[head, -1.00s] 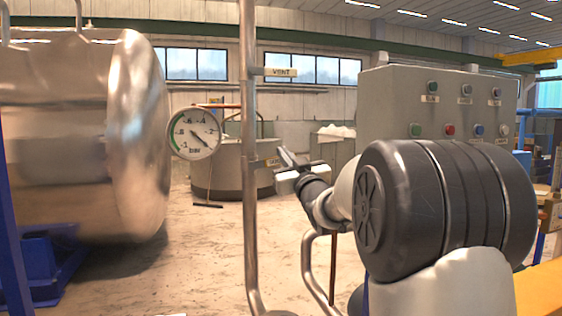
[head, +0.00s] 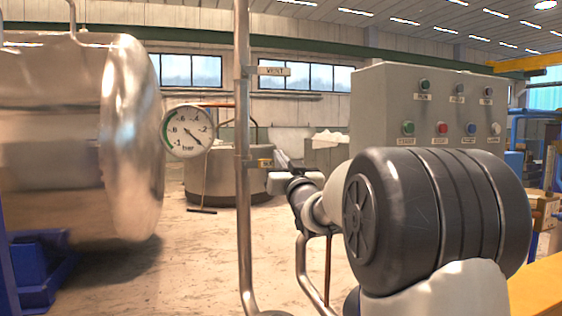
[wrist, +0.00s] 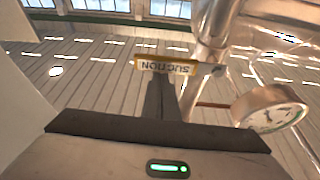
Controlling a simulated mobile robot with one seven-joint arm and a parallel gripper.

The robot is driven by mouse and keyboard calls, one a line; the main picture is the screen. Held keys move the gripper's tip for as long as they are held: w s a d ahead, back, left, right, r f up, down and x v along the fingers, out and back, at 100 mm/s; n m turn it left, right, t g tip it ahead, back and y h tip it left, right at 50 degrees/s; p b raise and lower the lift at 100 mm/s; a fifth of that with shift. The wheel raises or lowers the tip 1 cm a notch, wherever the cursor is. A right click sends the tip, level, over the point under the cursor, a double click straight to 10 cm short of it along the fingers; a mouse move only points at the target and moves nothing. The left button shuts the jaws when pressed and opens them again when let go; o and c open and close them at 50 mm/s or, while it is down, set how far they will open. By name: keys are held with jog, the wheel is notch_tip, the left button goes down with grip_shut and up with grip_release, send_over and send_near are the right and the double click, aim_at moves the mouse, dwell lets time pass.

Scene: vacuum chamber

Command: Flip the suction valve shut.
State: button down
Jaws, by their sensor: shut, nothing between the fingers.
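The suction valve's yellow-edged SUCTION tag (head: 262,163) sticks out to the right of a vertical metal pipe (head: 243,200) in the head view. In the wrist view the tag (wrist: 164,66) reads upside down, just beyond my fingertips. My gripper (head: 281,159) is shut and empty, close on the right of the tag and pipe. Its dark fingers (wrist: 160,95) also show in the wrist view, pointing at the tag. I cannot tell whether they touch it. The valve's lever is not clearly distinguishable from the tag.
A VENT tag (head: 273,71) sits higher on the same pipe. A round pressure gauge (head: 188,131) is left of the pipe, beside a large steel chamber (head: 130,130). A grey button panel (head: 440,100) stands behind my arm on the right. A bent pipe (head: 305,270) rises below my gripper.

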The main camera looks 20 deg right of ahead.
jog(key=v, duration=1.7)
jog(key=shift+s+b, duration=0.25)
jog(key=shift+b, duration=0.15)
